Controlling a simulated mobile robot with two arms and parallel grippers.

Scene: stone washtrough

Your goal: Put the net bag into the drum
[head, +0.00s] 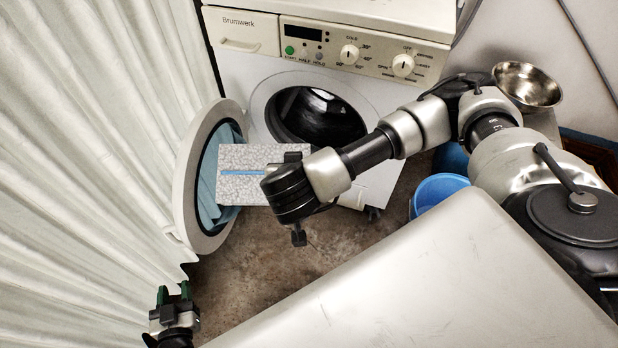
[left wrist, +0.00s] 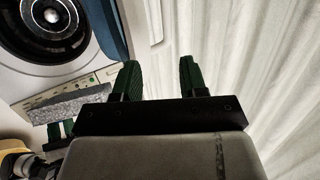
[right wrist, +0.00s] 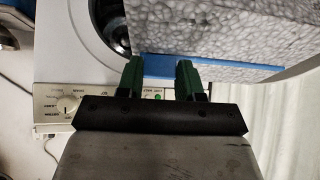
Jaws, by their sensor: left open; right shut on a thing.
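The net bag (head: 236,158) is a flat, boxy, grey-white mottled thing with a blue strip. My right gripper (right wrist: 160,70) is shut on its blue strip and holds it in front of the open door; its fingertips are mostly hidden in the head view. The bag also shows at the top of the right wrist view (right wrist: 235,30) and as a grey slab in the left wrist view (left wrist: 70,102). The drum (head: 318,118) is dark and open, up and right of the bag. My left gripper (head: 174,293) is open and empty, low at the left.
The round door (head: 184,170) stands open on the left, partly behind the bag. The white washing machine (head: 240,75) is at the back. A pale curtain (head: 90,150) lines the left. A blue bucket (head: 437,190) and a metal bowl (head: 527,82) are at the right.

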